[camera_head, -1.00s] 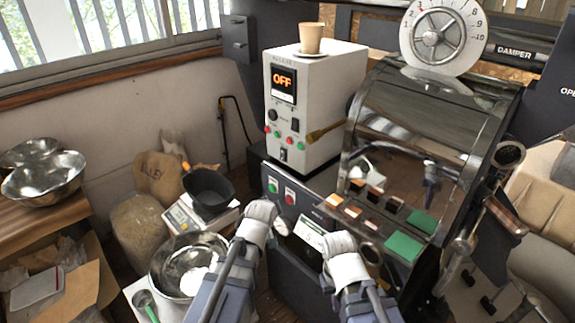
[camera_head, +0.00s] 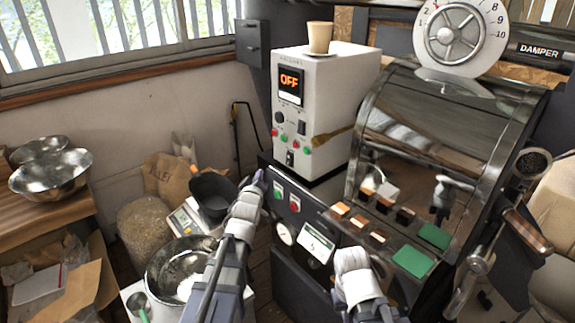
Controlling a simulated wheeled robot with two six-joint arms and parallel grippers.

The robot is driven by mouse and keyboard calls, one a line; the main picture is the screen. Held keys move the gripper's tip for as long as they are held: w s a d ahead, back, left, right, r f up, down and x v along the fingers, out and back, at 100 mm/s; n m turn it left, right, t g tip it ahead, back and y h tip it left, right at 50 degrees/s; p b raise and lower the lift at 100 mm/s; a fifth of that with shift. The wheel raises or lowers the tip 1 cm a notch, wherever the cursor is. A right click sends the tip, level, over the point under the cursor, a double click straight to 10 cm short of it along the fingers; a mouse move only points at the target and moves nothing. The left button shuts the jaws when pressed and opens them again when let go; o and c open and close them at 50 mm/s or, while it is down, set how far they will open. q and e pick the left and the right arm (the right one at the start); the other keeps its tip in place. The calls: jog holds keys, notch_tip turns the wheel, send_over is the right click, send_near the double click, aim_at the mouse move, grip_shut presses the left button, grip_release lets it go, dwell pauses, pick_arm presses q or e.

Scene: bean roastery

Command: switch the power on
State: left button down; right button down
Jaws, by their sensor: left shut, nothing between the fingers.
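Below the display are a black knob, small red and green buttons, and a black rocker switch (camera_head: 290,158) low on the front face. The darker panel below has a green button (camera_head: 278,190) and a red button (camera_head: 295,203). My left gripper (camera_head: 255,182) is shut and empty, its tip just left of the green button; I cannot tell whether it touches the panel. My right arm shows at the bottom centre; its fingers cannot be made out.
The roaster drum (camera_head: 440,140) with a damper dial (camera_head: 461,35) fills the right. A paper cup (camera_head: 320,37) stands on the control box. A scale with a black scoop (camera_head: 212,192), sacks and a steel bowl (camera_head: 180,262) lie at lower left.

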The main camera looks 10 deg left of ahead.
pick_arm(q)
jog(key=w+d+f+b, duration=0.1)
jog(key=w+d, duration=0.4)
jog(key=w, duration=0.1)
jog(key=shift+w+d, duration=0.15)
jog(key=shift+w, duration=0.25)
jog(key=shift+w, duration=0.1)
dwell(1.9)
jog(key=shift+w+d, duration=0.25)
jog(key=shift+w+d+f, duration=0.1)
jog(key=shift+w+d, duration=0.1)
jog(key=shift+w, duration=0.05)
dwell(0.8)
jog(key=shift+s, duration=0.1)
jog(key=shift+s+a, duration=0.45)
jog(key=shift+s, duration=0.1)
jog(key=s+a, duration=0.1)
jog(key=s, duration=0.1)
jog(key=s+a, duration=0.2)
jog(key=shift+r+p, duration=0.3)
jog(key=shift+r, duration=0.1)
